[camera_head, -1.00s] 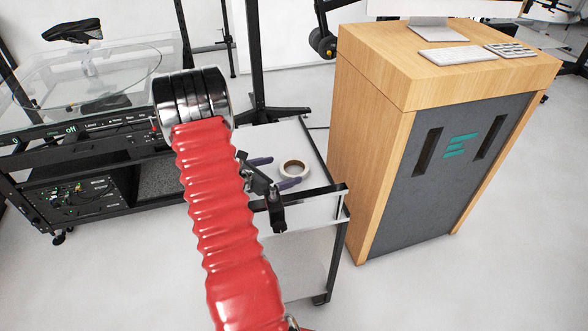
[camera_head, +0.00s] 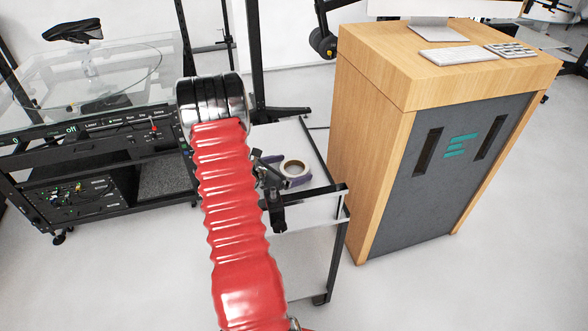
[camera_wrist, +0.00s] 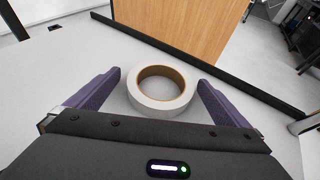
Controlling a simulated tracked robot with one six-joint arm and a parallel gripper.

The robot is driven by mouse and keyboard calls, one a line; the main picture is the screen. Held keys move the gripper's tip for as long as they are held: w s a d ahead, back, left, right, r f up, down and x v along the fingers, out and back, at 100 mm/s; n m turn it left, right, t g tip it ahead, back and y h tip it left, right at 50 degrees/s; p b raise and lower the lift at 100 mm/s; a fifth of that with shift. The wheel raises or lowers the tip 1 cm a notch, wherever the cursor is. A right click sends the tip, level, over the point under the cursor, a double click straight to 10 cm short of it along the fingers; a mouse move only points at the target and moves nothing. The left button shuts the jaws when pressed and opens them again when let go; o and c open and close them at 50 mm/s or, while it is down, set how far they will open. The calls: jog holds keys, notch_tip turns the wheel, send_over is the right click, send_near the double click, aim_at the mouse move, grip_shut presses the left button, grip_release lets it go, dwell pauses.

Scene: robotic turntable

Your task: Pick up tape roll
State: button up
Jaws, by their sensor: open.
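The tape roll (camera_wrist: 136,97) is a white ring with a brown cardboard core, lying flat on the white top of a cart (camera_wrist: 65,62). In the wrist view it lies between the two purple fingers of my gripper (camera_wrist: 160,95), with a gap on each side. The gripper is open and empty. In the head view the tape roll (camera_head: 295,178) is on the cart top just right of my red arm, and my gripper (camera_head: 282,180) is at it. The left finger is mostly hidden there behind the black gripper parts.
The cart has a dark raised rail (camera_head: 325,192) at its edge. A wooden podium (camera_head: 375,110) stands close to the right of the cart. A black-framed turntable unit (camera_head: 90,160) with a clear disc stands at the left.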

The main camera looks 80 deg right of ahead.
jog(key=c, duration=1.1)
notch_tip(320, 180, up, 10)
dwell(0.6)
jog(key=shift+w, duration=0.1)
dwell(0.4)
